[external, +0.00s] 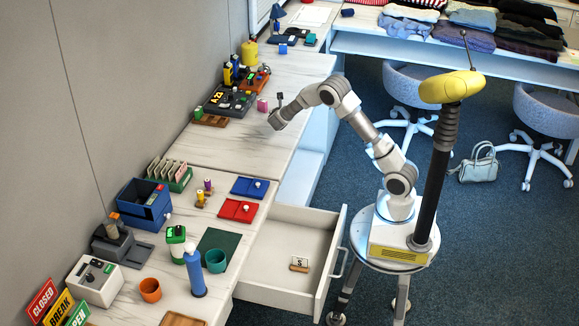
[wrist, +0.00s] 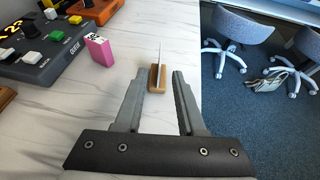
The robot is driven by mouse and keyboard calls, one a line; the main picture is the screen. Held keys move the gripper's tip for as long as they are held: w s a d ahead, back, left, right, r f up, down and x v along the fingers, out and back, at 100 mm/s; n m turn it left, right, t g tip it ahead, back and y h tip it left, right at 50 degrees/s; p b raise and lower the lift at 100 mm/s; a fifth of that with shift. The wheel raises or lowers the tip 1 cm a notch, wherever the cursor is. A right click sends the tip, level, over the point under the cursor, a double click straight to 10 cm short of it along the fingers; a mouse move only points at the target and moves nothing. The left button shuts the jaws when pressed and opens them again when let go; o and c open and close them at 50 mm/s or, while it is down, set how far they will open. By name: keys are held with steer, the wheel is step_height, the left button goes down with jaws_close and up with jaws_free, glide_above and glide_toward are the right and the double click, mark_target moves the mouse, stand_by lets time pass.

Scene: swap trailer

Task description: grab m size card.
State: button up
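A thin card (wrist: 158,58) stands nearly edge-on in a small wooden holder (wrist: 157,79) on the white counter. Its printed face cannot be read, so I cannot tell its size letter. In the external view a small dark upright card (external: 280,99) shows just beyond my gripper (external: 276,121). In the wrist view my gripper's two fingers are spread apart and empty, with the holder ahead of and between the tips. Another card (external: 299,261), marked S, stands in a wooden holder inside the open drawer.
A pink block (wrist: 99,49) stands left of the card. A dark button console (wrist: 45,45) lies farther left. The open drawer (external: 278,284) juts out from the counter's front. Counter around the card is clear, with its edge to the right in the wrist view.

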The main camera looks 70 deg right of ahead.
steer(key=b+x, duration=0.1)
steer(key=x, duration=0.7)
steer(key=shift+a, duration=0.1)
jaws_close()
stand_by(1.3)
